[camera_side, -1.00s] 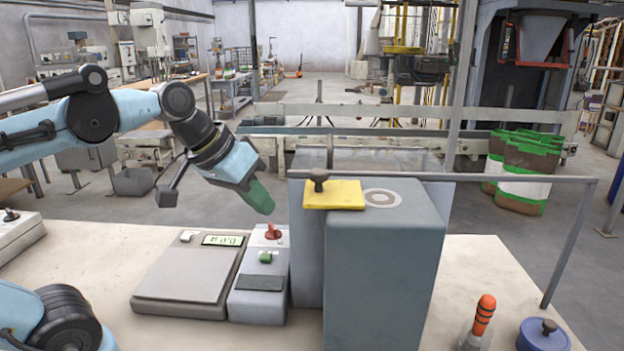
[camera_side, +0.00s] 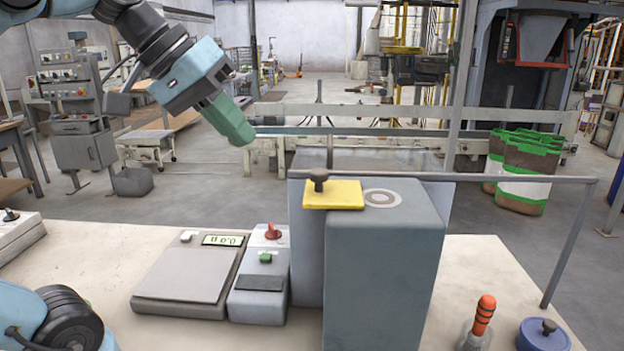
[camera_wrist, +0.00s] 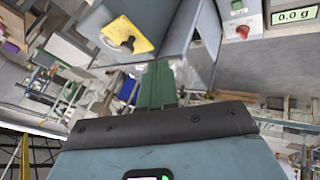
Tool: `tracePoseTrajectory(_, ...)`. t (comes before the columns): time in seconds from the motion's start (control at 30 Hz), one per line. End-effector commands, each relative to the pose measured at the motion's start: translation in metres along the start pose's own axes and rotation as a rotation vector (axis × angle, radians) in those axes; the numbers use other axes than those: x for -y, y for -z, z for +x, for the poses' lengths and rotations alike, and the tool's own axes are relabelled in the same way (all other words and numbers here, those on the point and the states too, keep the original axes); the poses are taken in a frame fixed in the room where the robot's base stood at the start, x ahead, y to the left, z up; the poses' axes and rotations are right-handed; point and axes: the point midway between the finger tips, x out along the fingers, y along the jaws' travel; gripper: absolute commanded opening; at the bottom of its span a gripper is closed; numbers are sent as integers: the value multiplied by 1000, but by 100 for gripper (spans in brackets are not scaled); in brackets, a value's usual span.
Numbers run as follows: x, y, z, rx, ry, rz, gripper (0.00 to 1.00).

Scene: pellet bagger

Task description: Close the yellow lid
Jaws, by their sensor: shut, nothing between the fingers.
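The yellow lid (camera_side: 334,194) is a flat square plate with a dark round knob (camera_side: 319,182). It lies on top of the grey box (camera_side: 385,270), toward the left, beside a round ringed opening (camera_side: 383,198) that shows uncovered. In the wrist view the yellow lid (camera_wrist: 127,35) is at the upper left with its knob toward me. My gripper (camera_side: 246,138) has green fingers, shut and empty. It hangs in the air up and to the left of the lid, apart from it. The green fingers (camera_wrist: 157,82) also show in the wrist view.
A scale (camera_side: 190,275) and a small control box (camera_side: 262,285) with a red switch stand left of the grey box. A metal rail (camera_side: 480,178) runs just behind the lid.

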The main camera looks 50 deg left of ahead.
Motion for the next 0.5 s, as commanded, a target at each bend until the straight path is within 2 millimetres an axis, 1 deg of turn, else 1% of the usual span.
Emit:
tracePoseTrajectory(0.03, -1, -1, 10, 2, -3, 5, 0)
tracePoseTrajectory(0.33, 0, -1, 59, 2, -1, 3, 0)
tracePoseTrajectory(0.5, -18, -1, 68, 3, -2, 6, 0)
